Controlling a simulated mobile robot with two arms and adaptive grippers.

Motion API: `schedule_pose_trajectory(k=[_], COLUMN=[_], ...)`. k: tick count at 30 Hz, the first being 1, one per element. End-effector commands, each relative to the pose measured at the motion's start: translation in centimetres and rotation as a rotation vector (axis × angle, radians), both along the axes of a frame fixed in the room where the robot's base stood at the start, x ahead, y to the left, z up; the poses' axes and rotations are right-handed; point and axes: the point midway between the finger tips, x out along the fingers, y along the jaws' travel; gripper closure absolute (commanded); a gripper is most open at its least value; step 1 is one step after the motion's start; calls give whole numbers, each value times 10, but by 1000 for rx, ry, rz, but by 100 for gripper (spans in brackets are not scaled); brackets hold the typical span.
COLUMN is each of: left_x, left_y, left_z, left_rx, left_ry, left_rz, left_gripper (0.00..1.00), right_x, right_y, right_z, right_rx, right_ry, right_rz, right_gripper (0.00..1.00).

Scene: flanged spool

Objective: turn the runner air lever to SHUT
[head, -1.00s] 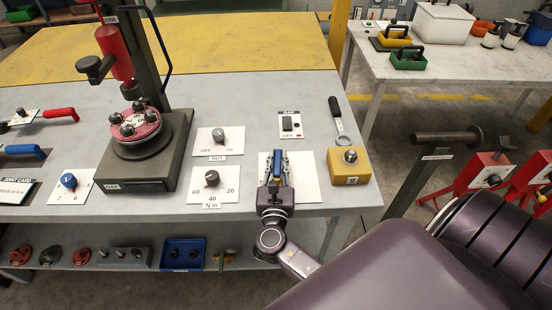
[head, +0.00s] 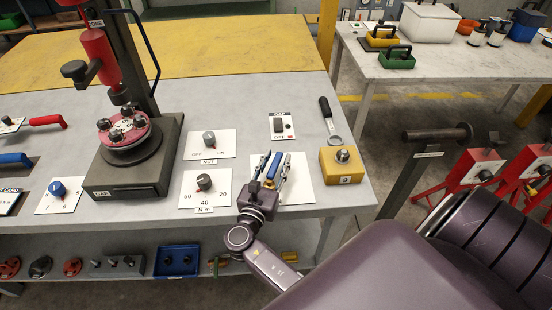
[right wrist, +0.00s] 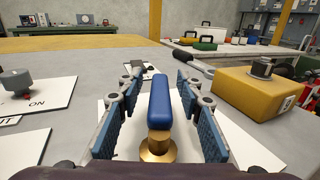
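The lever has a blue handle (right wrist: 159,101) on a brass hub (right wrist: 157,147), mounted on a white plate (head: 298,187) near the bench's front edge. In the right wrist view the hub is nearest me and the handle points away. My right gripper (head: 272,168) is low over the plate, its blue-padded fingers on either side of the handle. In the right wrist view (right wrist: 159,112) clear gaps show on both sides, so it is open and not gripping. Gripper and arm cover part of the plate; no SHUT marking is readable. My left gripper is out of view.
A yellow block with a knob (head: 344,165) stands close right of the plate. Dial plates (head: 205,184) lie to the left, a GAP switch plate (head: 281,125) and a black-handled ring tool (head: 329,118) behind. A press (head: 135,150) stands farther left.

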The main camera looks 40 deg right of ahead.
Motion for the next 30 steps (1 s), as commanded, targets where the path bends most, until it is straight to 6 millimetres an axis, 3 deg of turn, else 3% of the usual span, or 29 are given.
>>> schedule_pose_trajectory(k=[7, 19, 30], left_x=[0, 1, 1], left_y=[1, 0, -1], left_z=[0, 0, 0], left_rx=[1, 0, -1], left_ry=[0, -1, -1], left_rz=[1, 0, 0], left_gripper=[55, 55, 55], right_x=[-5, -40, -44], right_y=[7, 55, 61], right_z=[-1, -1, 0], right_rx=[2, 2, 0], right_ry=[1, 1, 0], right_rz=[2, 0, 0], right_gripper=[67, 67, 68])
